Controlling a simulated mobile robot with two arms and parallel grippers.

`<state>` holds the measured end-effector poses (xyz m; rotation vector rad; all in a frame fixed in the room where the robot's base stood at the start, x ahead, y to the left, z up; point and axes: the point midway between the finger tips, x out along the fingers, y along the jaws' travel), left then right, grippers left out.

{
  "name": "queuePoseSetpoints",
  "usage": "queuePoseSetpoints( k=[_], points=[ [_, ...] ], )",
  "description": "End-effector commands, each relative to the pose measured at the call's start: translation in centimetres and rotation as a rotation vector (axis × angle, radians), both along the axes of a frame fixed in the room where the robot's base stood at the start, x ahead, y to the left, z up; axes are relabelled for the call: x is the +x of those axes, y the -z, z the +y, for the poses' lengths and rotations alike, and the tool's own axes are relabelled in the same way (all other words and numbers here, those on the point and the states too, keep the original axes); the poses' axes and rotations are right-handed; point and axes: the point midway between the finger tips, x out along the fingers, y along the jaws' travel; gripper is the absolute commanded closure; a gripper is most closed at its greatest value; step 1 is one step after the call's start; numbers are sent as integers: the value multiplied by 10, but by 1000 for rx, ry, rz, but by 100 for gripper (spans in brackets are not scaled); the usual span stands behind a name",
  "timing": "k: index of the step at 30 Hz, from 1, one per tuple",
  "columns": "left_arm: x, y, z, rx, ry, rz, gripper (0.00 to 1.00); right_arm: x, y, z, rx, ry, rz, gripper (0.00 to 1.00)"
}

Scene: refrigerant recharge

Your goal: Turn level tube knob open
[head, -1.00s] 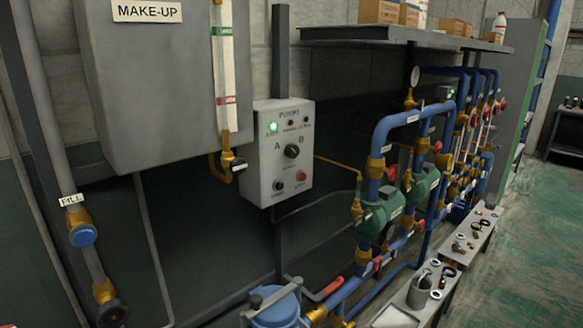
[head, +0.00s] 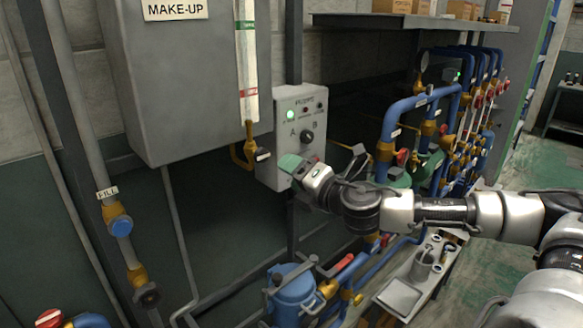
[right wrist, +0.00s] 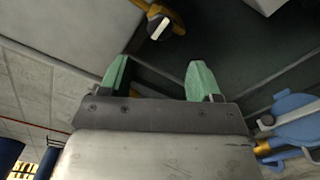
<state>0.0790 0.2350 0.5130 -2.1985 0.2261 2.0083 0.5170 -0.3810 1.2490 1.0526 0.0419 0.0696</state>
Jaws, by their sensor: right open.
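The level tube (head: 248,70) is a pale upright strip on the front of the grey make-up tank (head: 185,85). A brass elbow at its foot carries a small black level tube knob (head: 262,155) with a white bar. The knob also shows at the top of the right wrist view (right wrist: 160,27), beyond the fingertips and apart from them. My right gripper (head: 291,164), with green fingers, is just right of the knob and a little lower in the head view. In the right wrist view its fingers (right wrist: 160,77) are spread with nothing between them. My left gripper is not in view.
The pump control box (head: 290,125) is behind my right gripper. Blue pipes (head: 385,150) with green pumps stand to the right. A blue pot (head: 293,290) is below; the fill pipe valve (head: 120,226) is at left. The dark wall below the knob is clear.

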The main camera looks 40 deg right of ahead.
Motion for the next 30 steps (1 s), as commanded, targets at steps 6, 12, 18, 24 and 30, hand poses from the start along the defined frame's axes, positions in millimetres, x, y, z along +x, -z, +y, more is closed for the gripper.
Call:
queuePoseSetpoints(
  k=[6, 12, 18, 24, 30],
  points=[
    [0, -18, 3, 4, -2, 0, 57, 10, -8, 0, -5, -2, -4, 37],
    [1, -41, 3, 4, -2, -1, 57, 33, -9, 2, -3, 0, -5, 37],
    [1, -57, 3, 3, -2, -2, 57, 57, -7, 4, -4, 0, -4, 37],
    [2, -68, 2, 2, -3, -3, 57, 81, -6, 6, -5, -1, -3, 37],
    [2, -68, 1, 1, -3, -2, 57, 92, -2, 6, -9, -1, -2, 49]
  ],
)
